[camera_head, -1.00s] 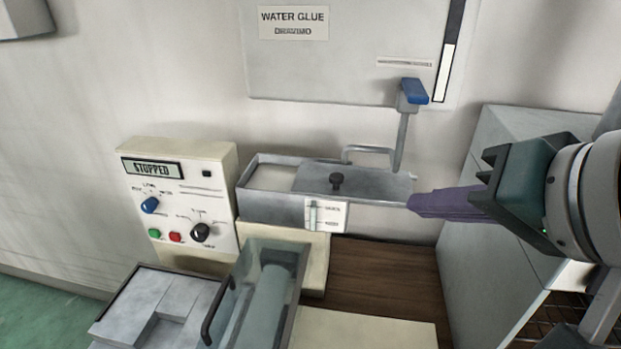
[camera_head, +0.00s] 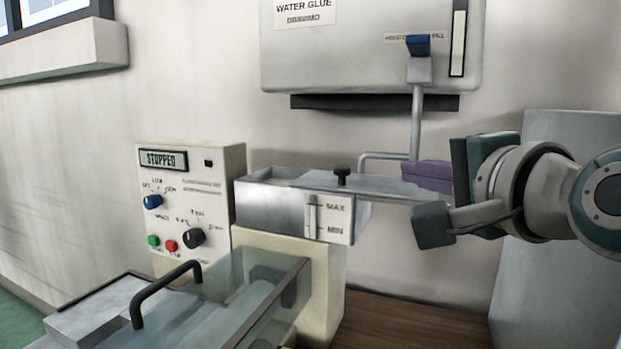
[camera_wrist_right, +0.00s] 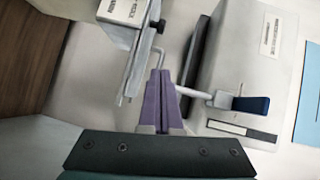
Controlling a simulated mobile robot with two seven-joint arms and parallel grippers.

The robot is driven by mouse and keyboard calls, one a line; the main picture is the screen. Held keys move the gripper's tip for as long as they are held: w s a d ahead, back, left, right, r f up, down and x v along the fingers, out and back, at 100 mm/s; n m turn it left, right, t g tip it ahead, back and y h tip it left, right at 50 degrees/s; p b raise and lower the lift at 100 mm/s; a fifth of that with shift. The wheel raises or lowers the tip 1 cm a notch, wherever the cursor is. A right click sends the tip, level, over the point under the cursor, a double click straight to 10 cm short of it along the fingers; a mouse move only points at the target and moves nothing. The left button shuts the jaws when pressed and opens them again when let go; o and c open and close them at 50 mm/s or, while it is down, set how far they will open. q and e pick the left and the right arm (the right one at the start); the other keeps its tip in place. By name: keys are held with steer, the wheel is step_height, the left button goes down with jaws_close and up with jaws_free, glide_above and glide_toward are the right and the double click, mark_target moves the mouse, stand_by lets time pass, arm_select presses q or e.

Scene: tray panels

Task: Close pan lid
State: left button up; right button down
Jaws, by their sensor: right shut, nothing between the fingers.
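The grey metal pan (camera_head: 275,208) sits on a cream stand, with a MAX/MIN level plate on its front. Its flat lid (camera_head: 380,186), with a black knob (camera_head: 342,172), is shifted right. It overhangs the pan's right side and leaves the left part uncovered. My right gripper (camera_head: 406,173), with purple fingers, is shut and empty at the lid's right end. In the right wrist view the fingertips (camera_wrist_right: 160,72) are beside the lid's edge (camera_wrist_right: 134,72); I cannot tell whether they touch. My left gripper is out of view.
A water glue tank (camera_head: 370,55) with a blue-handled tap (camera_head: 418,46) hangs above, its pipe close behind my right fingers. A control box (camera_head: 190,225) reading STOPPED stands left. A clear cover with a black handle (camera_head: 165,292) is in front.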

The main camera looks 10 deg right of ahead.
mark_target(363, 191)
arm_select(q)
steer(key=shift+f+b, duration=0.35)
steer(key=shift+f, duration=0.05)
arm_select(e)
steer(key=w+a+f, duration=0.1)
steer(key=w+a, duration=0.2)
steer(key=w, duration=0.6)
steer(key=shift+f, duration=0.35)
steer(key=shift+w, duration=0.1)
